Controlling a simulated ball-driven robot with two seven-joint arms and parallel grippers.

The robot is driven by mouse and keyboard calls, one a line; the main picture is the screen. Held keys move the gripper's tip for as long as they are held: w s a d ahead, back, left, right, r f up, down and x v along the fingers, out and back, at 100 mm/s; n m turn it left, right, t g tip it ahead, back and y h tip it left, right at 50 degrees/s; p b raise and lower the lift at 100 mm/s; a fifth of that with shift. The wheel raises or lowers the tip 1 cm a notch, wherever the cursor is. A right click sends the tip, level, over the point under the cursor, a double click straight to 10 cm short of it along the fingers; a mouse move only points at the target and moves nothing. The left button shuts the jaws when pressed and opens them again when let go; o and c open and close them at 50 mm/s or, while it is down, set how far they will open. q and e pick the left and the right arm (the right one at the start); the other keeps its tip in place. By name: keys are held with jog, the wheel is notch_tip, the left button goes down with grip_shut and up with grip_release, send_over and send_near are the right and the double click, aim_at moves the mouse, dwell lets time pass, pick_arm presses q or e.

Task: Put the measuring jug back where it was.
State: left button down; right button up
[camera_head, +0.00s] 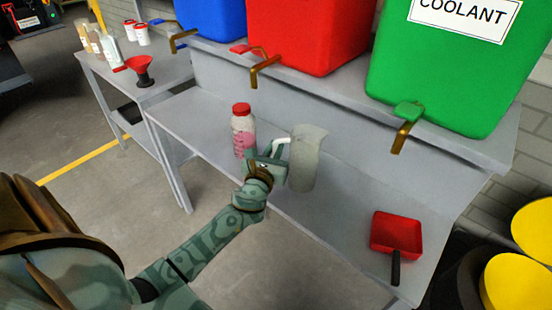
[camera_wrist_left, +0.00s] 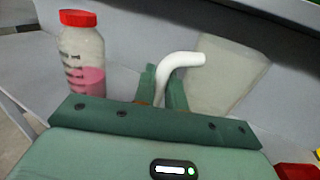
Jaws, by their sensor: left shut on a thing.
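The measuring jug (camera_head: 307,158) is a translucent grey vessel with a white handle, upright at the grey bench under the tanks. My left gripper (camera_head: 272,168) is shut on the jug's white handle. In the left wrist view, the handle (camera_wrist_left: 178,66) stands between the two green fingers (camera_wrist_left: 162,88), and the jug's body (camera_wrist_left: 228,72) is behind it to the right. I cannot tell whether the jug's base touches the bench. My right gripper is in neither view.
A red-capped bottle with pink liquid (camera_head: 243,132) stands close left of the jug. A red dustpan-like scoop (camera_head: 396,234) lies at the bench's right end. Blue, red (camera_head: 305,38) and green (camera_head: 450,70) tanks with taps stand behind. A red funnel (camera_head: 141,70) is on the left table.

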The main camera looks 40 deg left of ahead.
pick_arm(q)
notch_tip(320, 180, down, 2)
jog(key=shift+f+b, duration=0.1)
jog(key=shift+b, duration=0.2)
jog(key=shift+r, duration=0.25)
